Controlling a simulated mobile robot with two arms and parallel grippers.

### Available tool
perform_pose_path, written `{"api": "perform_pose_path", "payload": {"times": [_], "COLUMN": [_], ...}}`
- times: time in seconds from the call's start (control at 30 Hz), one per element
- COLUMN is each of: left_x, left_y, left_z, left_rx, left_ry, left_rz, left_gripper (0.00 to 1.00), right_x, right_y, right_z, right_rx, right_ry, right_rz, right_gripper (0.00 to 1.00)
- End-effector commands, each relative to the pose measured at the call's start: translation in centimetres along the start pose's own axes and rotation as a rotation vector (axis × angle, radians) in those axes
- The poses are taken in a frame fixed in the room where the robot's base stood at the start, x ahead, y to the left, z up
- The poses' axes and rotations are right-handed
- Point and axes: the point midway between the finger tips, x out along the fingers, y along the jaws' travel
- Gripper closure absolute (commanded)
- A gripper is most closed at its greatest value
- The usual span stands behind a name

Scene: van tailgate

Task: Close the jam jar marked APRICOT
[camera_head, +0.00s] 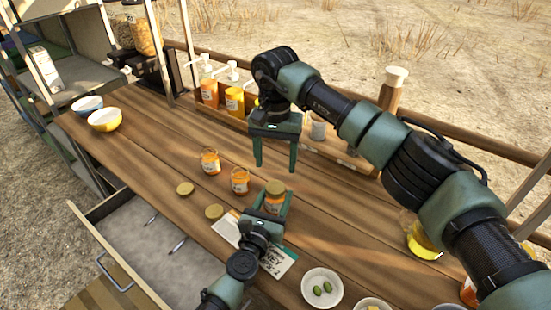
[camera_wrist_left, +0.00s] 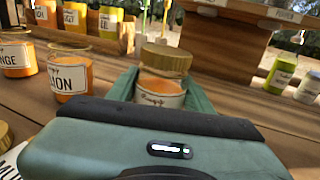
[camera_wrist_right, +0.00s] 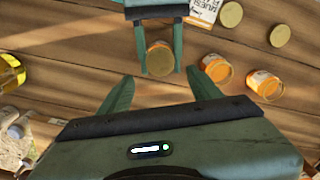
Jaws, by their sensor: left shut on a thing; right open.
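A jar of orange jam (camera_head: 273,204) stands on the wooden counter between the fingers of my left gripper (camera_head: 275,198), which is shut on it. A gold lid (camera_wrist_left: 166,60) rests on top of this jar; I cannot tell whether it is screwed down. The jar's label (camera_wrist_left: 158,99) is partly hidden and I cannot read it surely. My right gripper (camera_head: 274,168) is open and empty, above and behind the held jar. In the right wrist view the lid (camera_wrist_right: 159,58) lies just beyond its fingertips.
Two lidless orange jars (camera_head: 210,162) (camera_head: 240,182) stand left of the held jar. Two loose gold lids (camera_head: 185,188) (camera_head: 214,211) lie near them. A printed card (camera_head: 277,259) lies by my left gripper. A plate with green olives (camera_head: 322,288) is at front right. An open drawer (camera_head: 150,245) is at left.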

Motion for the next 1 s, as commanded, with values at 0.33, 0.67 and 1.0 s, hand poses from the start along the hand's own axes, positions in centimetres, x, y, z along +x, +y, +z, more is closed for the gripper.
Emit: {"api": "perform_pose_path", "payload": {"times": [0.33, 0.67, 1.0], "left_x": [0.0, 0.0, 0.0], "left_y": [0.0, 0.0, 0.0], "left_z": [0.0, 0.0, 0.0], "left_rx": [0.001, 0.001, 0.001], "left_ry": [0.000, 0.000, 0.000], "left_rz": [0.001, 0.001, 0.001], "left_gripper": [1.00, 1.00, 1.00], "right_x": [4.5, 7.8, 8.0], "right_y": [0.0, 0.0, 0.0], "right_z": [0.1, 0.1, 0.0], "right_rx": [0.002, 0.002, 0.002], "right_ry": [-0.004, -0.002, -0.001], "right_rz": [0.000, 0.000, 0.000], "right_gripper": [0.36, 0.36, 0.45]}}
